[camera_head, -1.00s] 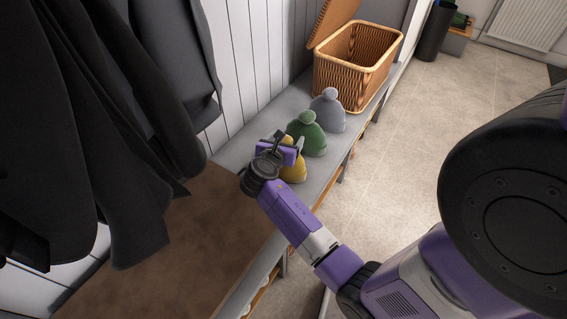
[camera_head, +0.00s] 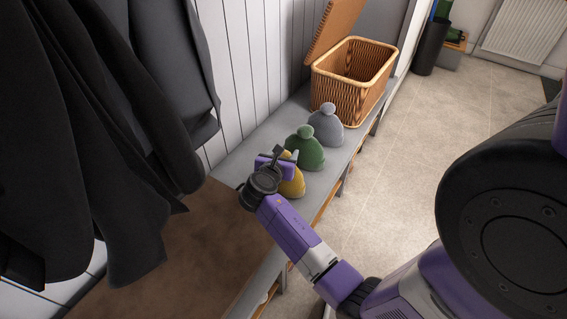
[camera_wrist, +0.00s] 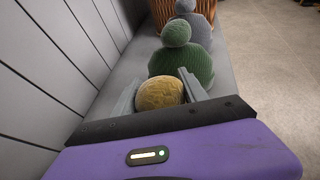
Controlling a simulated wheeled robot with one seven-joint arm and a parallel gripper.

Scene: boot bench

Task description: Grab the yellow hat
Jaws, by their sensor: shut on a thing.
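The yellow hat (camera_head: 293,184) is on the grey bench, nearest my arm in a row of knit hats. My gripper (camera_head: 284,157) is at the top of it, partly covering it in the head view. In the wrist view the yellow pompom (camera_wrist: 160,94) sits between the two grey fingers (camera_wrist: 160,95), and the gripper is shut on it. The lower part of the yellow hat is hidden behind my gripper in that view. I cannot tell whether the hat is lifted off the bench.
A green hat (camera_head: 305,150) stands just beyond the yellow one, and a grey hat (camera_head: 327,127) behind that. An open wicker basket (camera_head: 345,88) is at the bench's far end. Dark coats (camera_head: 85,120) hang at left. The floor (camera_head: 450,130) at right is clear.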

